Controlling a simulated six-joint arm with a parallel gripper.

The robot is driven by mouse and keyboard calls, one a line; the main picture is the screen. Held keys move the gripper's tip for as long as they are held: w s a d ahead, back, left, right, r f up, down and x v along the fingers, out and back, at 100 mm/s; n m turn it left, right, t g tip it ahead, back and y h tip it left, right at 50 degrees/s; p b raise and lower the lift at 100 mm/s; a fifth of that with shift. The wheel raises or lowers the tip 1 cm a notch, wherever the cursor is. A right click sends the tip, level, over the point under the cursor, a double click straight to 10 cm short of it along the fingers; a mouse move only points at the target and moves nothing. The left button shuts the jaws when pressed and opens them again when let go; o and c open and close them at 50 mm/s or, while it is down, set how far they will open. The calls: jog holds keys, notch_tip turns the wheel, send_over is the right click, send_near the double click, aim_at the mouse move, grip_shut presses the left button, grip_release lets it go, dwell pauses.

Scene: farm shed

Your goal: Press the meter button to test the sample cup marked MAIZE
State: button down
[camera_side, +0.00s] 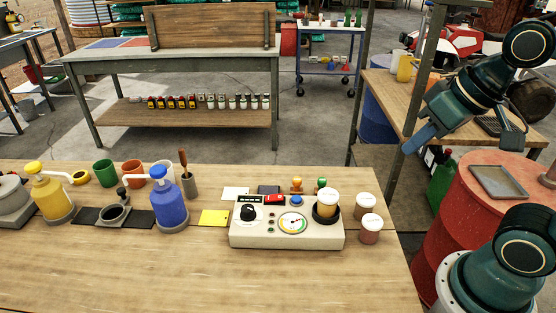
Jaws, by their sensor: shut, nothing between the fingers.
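The meter (287,238) is a beige box on the wooden bench, with a round dial, a black knob, a red switch (275,199), a blue button (296,200) and small buttons beside the dial. One white-lidded sample cup (327,199) sits in the dark round well at the meter's right end. Two more lidded cups stand just right of the meter, a rear cup (366,205) and a front cup (370,233). Their lid markings are too small to read. My gripper (409,146) is shut and empty, raised to the right of and behind the meter, clear of everything.
A blue pump bottle (169,205), a yellow pump bottle (52,196) and a tool holder (189,187) stand left of the meter. A yellow card (214,218) lies beside it. A red drum (463,215) with a tray (497,181) is at right. The front of the bench is clear.

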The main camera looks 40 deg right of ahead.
jog(key=w+a+f+m+y, duration=0.2)
jog(key=w+m, duration=0.1)
jog(key=w, duration=0.2)
jog(key=w+a+f+m+y, duration=0.1)
jog(key=w+f+m, duration=0.15)
jog(key=w, duration=0.35)
jog(key=m+y, duration=0.4)
jog(key=m, duration=0.5)
send_over(296, 199)
jog(key=d, duration=0.2)
jog(key=shift+g, duration=0.3)
jog(key=shift+s+a+f, duration=0.1)
jog(key=shift+a+f, duration=0.05)
jog(key=shift+f, duration=1.15)
jog(key=shift+s+a+f, duration=0.1)
jog(key=shift+f, duration=1.2)
jog(key=shift+f, duration=0.1)
jog(key=shift+f, duration=4.3)
jog(key=shift+f, duration=0.15)
jog(key=shift+f, duration=0.3)
